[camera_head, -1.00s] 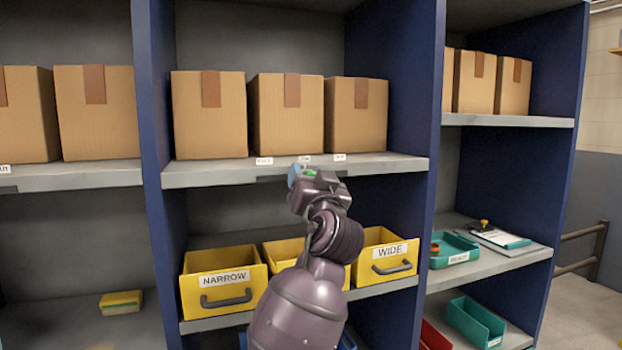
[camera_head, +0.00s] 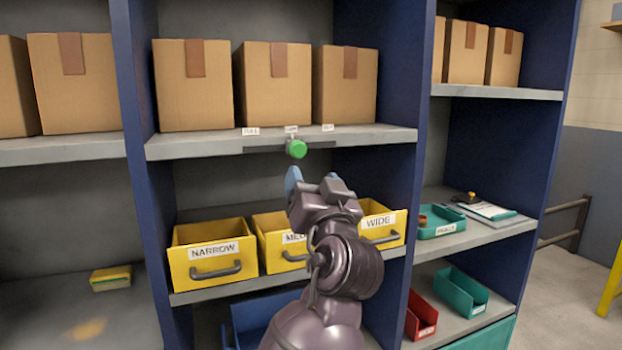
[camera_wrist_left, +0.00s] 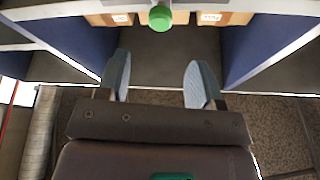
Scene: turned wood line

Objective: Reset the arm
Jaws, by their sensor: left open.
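My left gripper (camera_head: 298,182) is raised in front of the middle shelf bay in the head view. In the left wrist view its two blue-grey fingers (camera_wrist_left: 157,82) stand wide apart with nothing between them. A green round knob (camera_head: 296,149) sits at the front edge of the upper shelf, just beyond and above the fingertips. It also shows at the top of the left wrist view (camera_wrist_left: 160,17), apart from the fingers. My right gripper is not in view.
Yellow bins labelled NARROW (camera_head: 212,255) and WIDE (camera_head: 380,226) stand on the shelf below, with another partly hidden behind my arm. Cardboard boxes (camera_head: 272,85) line the upper shelf (camera_head: 200,146). A teal tray (camera_head: 440,222) and a clipboard (camera_head: 488,211) lie at right.

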